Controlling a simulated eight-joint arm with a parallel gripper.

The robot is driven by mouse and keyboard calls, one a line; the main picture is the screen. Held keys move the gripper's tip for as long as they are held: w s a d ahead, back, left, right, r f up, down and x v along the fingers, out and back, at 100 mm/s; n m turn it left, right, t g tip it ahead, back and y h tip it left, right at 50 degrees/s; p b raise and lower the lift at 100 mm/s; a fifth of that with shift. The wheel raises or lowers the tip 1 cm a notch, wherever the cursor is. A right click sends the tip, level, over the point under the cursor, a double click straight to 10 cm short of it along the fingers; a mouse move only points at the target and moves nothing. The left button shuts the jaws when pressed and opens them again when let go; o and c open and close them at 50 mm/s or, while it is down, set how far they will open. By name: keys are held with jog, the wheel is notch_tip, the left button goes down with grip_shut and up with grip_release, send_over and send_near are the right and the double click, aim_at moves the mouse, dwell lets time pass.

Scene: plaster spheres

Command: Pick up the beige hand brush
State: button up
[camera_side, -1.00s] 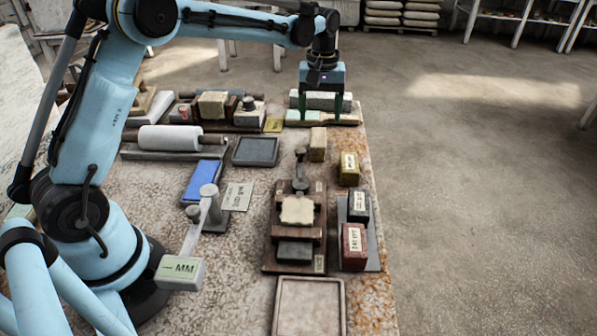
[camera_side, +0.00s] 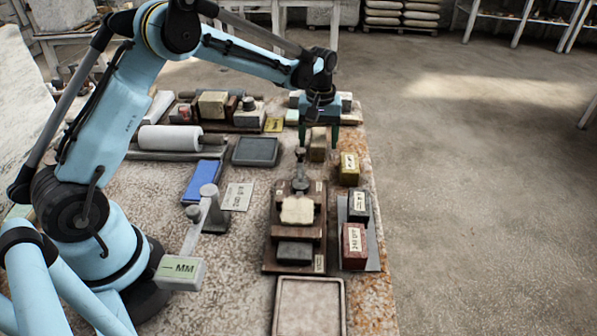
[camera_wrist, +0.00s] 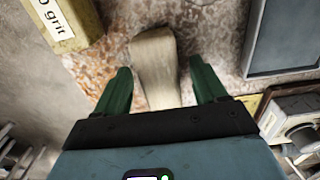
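The beige hand brush (camera_side: 318,150) is a pale beige piece on the speckled table, near its back right part. In the wrist view the beige hand brush (camera_wrist: 155,62) shows as a smooth pale form between the fingers. My gripper (camera_side: 319,142) points down over it, with one green finger on each side. In the wrist view my gripper (camera_wrist: 159,72) is open, with a narrow gap between each finger and the brush. The lower end of the brush is hidden by the gripper body there.
A yellow grit block (camera_side: 349,168) stands close by in front and to the right. A dark shallow tray (camera_side: 256,151) lies to the left. A wooden stand (camera_side: 297,232) is in front. The table's right edge is near.

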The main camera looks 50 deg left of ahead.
aim_at(320, 138)
jog(key=c, duration=1.1)
jog(key=shift+r, duration=0.15)
jog(key=shift+r, duration=0.25)
jog(key=r, duration=0.4)
jog(key=shift+s+d, duration=0.15)
jog(key=shift+d, duration=0.25)
jog(key=s+d+r, duration=0.4)
jog(key=d+r, duration=0.2)
jog(key=d, duration=0.4)
jog(key=shift+s, duration=0.3)
jog(key=shift+r, duration=0.1)
jog(key=o, duration=0.7)
jog(key=shift+c, duration=0.2)
jog(key=c, duration=0.4)
